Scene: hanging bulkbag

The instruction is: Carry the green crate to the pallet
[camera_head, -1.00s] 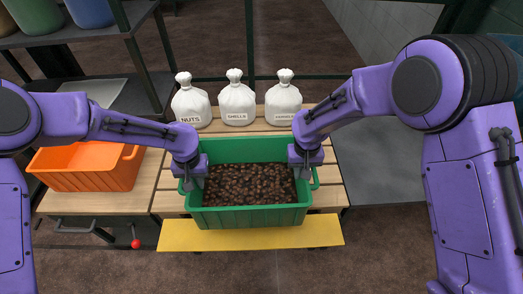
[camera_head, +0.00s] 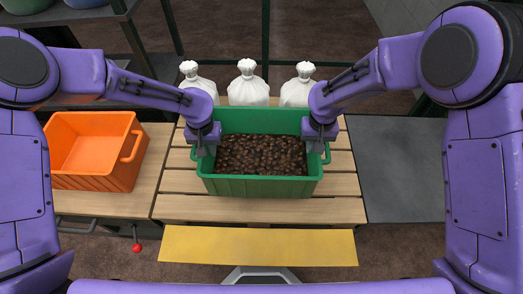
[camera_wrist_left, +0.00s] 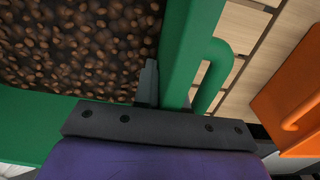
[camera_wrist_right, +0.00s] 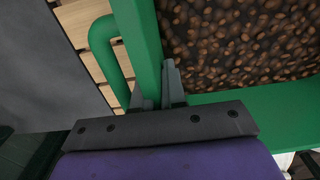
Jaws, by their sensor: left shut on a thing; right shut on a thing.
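The green crate (camera_head: 259,187) is full of brown nuts (camera_head: 262,154) and sits on or just above the wooden slatted pallet (camera_head: 260,211); I cannot tell whether it touches. My left gripper (camera_head: 205,148) is shut on the crate's left wall. My right gripper (camera_head: 318,143) is shut on its right wall. In the left wrist view the fingers (camera_wrist_left: 160,95) straddle the green wall beside a loop handle (camera_wrist_left: 215,75). In the right wrist view the fingers (camera_wrist_right: 160,95) grip the wall beside the other handle (camera_wrist_right: 105,50).
White sacks (camera_head: 247,88) stand right behind the crate. An orange crate (camera_head: 95,150) sits on a wooden bench to the left. A yellow board (camera_head: 258,246) lies in front of the pallet. A grey surface (camera_head: 400,170) is to the right.

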